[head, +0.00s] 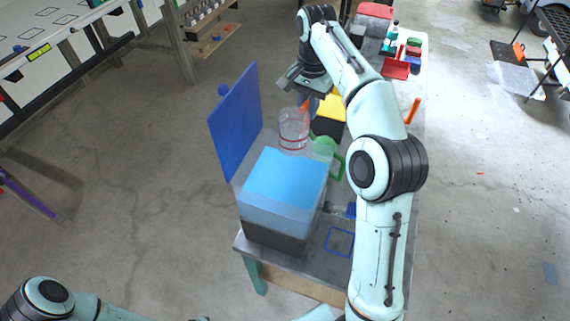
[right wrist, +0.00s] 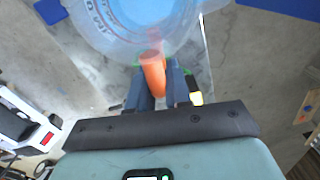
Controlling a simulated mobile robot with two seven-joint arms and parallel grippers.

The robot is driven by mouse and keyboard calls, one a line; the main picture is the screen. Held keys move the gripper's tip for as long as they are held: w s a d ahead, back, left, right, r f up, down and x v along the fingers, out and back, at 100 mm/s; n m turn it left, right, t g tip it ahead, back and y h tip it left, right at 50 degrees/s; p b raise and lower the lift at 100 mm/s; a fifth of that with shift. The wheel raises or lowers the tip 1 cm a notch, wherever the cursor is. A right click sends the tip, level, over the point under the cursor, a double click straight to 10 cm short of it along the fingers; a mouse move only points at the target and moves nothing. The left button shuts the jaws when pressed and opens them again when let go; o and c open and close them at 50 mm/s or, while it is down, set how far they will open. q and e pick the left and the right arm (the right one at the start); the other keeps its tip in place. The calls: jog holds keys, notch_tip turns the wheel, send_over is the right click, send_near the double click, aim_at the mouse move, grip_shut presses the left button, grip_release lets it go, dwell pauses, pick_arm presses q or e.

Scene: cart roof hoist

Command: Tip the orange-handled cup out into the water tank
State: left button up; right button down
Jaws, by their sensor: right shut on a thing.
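The clear cup with red marks (head: 293,138) is held up near the far edge of the water tank, roughly upright. Its orange handle (right wrist: 152,72) is between the fingers of my right gripper (right wrist: 158,92), which is shut on it. In the head view my right gripper (head: 306,101) is partly hidden by its own wrist. The water tank (head: 275,215) is a clear box with bright blue water and a blue lid (head: 235,125) standing open on its left. I cannot tell what the cup holds. My left arm shows at the bottom left, but its gripper is out of view.
A green-handled clear container (head: 335,158) stands right behind the tank. A black and yellow box (head: 330,112) is beyond it. Red trays (head: 396,69) and small items fill the far end. A blue square outline (head: 339,242) marks the near tabletop.

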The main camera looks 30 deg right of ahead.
jog(key=shift+r, duration=0.1)
jog(key=shift+r, duration=1.45)
